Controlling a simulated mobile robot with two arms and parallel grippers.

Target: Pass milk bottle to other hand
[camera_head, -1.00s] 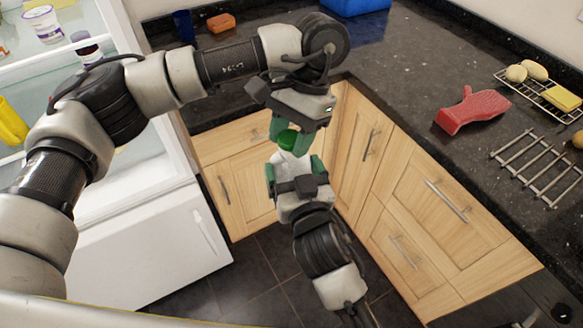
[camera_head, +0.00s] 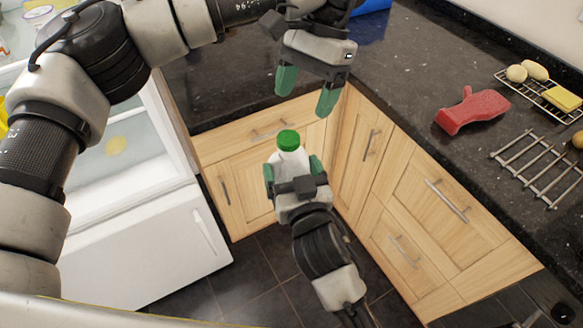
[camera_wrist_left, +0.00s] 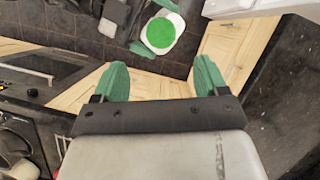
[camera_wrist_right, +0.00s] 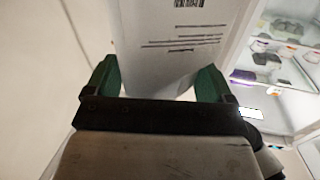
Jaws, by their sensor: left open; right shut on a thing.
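The milk bottle (camera_head: 290,148) is white with a green cap and stands upright in my right gripper (camera_head: 293,172), its cap and neck above the fingers. My right gripper is shut on the bottle's body; in the right wrist view the bottle's printed white side (camera_wrist_right: 180,45) fills the space between the fingers. My left gripper (camera_head: 306,92) is open and empty, above and slightly right of the cap, apart from it. In the left wrist view the green cap (camera_wrist_left: 160,33) shows beyond the open fingers (camera_wrist_left: 160,82).
The dark granite counter (camera_head: 410,60) runs along the back and right, above wooden cabinets (camera_head: 420,190). A red mitt-like object (camera_head: 472,110), a metal rack (camera_head: 540,165) and a wire rack with food (camera_head: 545,92) lie on it. An open fridge (camera_head: 130,200) stands at the left.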

